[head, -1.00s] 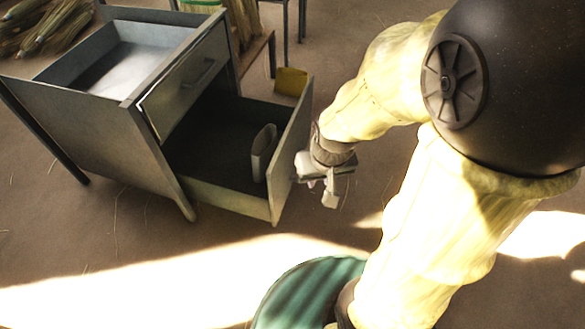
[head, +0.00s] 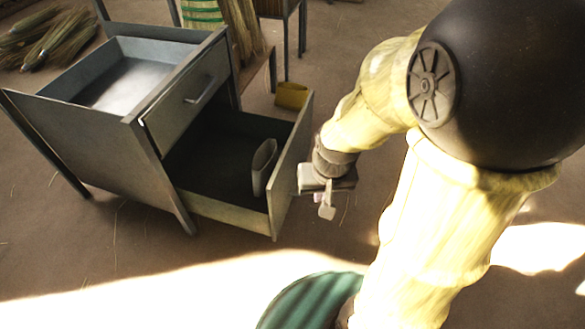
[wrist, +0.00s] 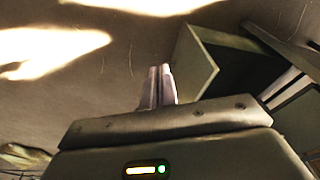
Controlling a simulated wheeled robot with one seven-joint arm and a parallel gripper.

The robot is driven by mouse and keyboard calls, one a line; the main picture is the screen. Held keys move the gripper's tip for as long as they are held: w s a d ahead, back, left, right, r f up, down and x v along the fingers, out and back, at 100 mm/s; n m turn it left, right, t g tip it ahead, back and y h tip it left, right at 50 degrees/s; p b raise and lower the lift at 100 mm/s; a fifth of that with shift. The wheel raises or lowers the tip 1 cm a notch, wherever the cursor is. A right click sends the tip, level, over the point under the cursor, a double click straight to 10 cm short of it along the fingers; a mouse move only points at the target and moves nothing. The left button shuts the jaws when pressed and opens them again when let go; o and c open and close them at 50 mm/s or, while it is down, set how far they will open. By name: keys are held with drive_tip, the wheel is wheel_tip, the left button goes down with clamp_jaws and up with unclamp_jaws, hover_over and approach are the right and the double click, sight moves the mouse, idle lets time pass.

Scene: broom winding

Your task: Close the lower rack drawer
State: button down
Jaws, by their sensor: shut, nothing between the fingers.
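The lower rack drawer (head: 225,208) is pulled well out of the grey metal rack (head: 105,152) in the head view. A small pale upright object (head: 263,166) stands inside it, near its front panel (head: 291,165). My gripper (head: 326,212) is just to the right of the front panel's outer face, pointing down. In the wrist view the two fingers (wrist: 157,87) are together with nothing between them, and the open drawer (wrist: 197,65) is to their right. Whether the gripper touches the panel I cannot tell. The upper drawer (head: 188,92) is shut.
A yellow container (head: 291,95) is on the floor behind the drawer. Bundles of broom straw (head: 45,38) lie at the back left. A green round thing (head: 308,300) is at the bottom. The floor in front of the rack is clear.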

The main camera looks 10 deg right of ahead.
drive_tip(key=w+d+f+m+t+y+p, duration=0.1)
drive_tip(key=w+d+m+y+p, duration=0.2)
drive_tip(key=w+m, duration=0.3)
drive_tip(key=w+d+f+m+t+y+p, duration=0.1)
drive_tip(key=w+d+m+y+p, duration=0.3)
drive_tip(key=m, duration=1.2)
drive_tip(key=shift+w+d+f+m+t+y+p, duration=0.2)
drive_tip(key=shift+w+f+m+t+y+p, duration=0.25)
drive_tip(key=shift+w+p, duration=0.75)
drive_tip(key=shift+s+f, duration=0.1)
drive_tip(key=shift+f, duration=0.05)
drive_tip(key=b, duration=0.5)
approach(283, 168)
wheel_tip(283, 168, down, 3)
drive_tip(key=a, duration=0.1)
drive_tip(key=w+a+b, duration=0.1)
drive_tip(key=a, duration=0.1)
drive_tip(key=shift+w+a+f, duration=0.1)
drive_tip(key=shift+w+f, duration=0.2)
drive_tip(key=shift+w, duration=0.1)
drive_tip(key=shift+w+a+r, duration=0.15)
drive_tip(key=shift+w+a, duration=0.05)
drive_tip(key=shift+a, duration=0.15)
